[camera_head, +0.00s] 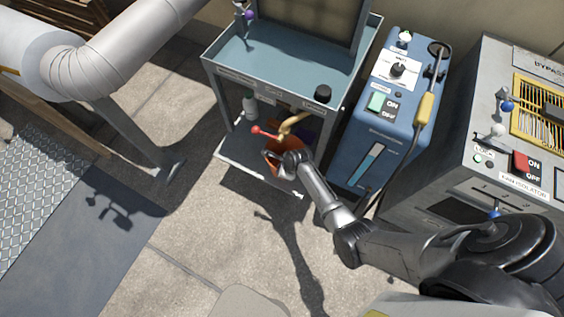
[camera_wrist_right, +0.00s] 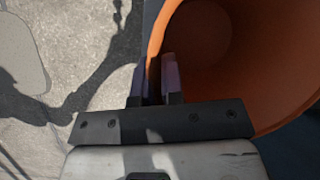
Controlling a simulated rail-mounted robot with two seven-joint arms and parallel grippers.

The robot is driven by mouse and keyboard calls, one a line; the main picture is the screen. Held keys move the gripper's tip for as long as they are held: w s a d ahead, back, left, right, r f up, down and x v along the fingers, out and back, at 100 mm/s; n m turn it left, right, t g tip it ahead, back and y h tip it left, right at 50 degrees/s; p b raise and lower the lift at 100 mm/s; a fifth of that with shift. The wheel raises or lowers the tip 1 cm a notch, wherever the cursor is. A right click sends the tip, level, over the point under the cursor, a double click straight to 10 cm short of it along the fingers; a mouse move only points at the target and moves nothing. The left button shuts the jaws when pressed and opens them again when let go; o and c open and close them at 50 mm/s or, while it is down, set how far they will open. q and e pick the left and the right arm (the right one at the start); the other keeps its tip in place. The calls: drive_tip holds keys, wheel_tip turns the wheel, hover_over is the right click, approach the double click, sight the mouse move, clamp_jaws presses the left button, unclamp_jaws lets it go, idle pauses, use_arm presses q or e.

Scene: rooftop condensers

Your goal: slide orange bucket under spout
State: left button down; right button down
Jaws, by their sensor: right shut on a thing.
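The orange bucket (camera_head: 284,171) is on the lower shelf of the blue-grey cart, partly hidden behind my right gripper. In the right wrist view the bucket (camera_wrist_right: 235,55) fills the upper right, and I look into its open top. My right gripper (camera_head: 270,155) reaches in from the right. In the wrist view its fingers (camera_wrist_right: 157,75) are shut on the near-left rim of the bucket, one on each side of the wall. The brass spout (camera_head: 291,122) with a red-tipped lever hangs below the cart top, just above the bucket. My left gripper is out of view.
The cart's lower shelf (camera_head: 229,152) also holds a pale bottle (camera_head: 250,105). A blue machine (camera_head: 375,120) stands close on the cart's right, with a grey isolator cabinet (camera_head: 460,165) beyond. A large pipe (camera_head: 130,48) is at upper left. Open paving lies in front.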

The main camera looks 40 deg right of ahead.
drive_tip(key=shift+s+a, duration=0.2)
drive_tip(key=shift+s, duration=0.15)
drive_tip(key=c, duration=1.2)
unclamp_jaws()
drive_tip(key=shift+o, duration=0.2)
drive_tip(key=shift+r, duration=0.1)
drive_tip(key=p+v, duration=0.9)
drive_tip(key=v, duration=0.4)
drive_tip(key=shift+r, duration=0.25)
drive_tip(key=shift+s+d, duration=0.15)
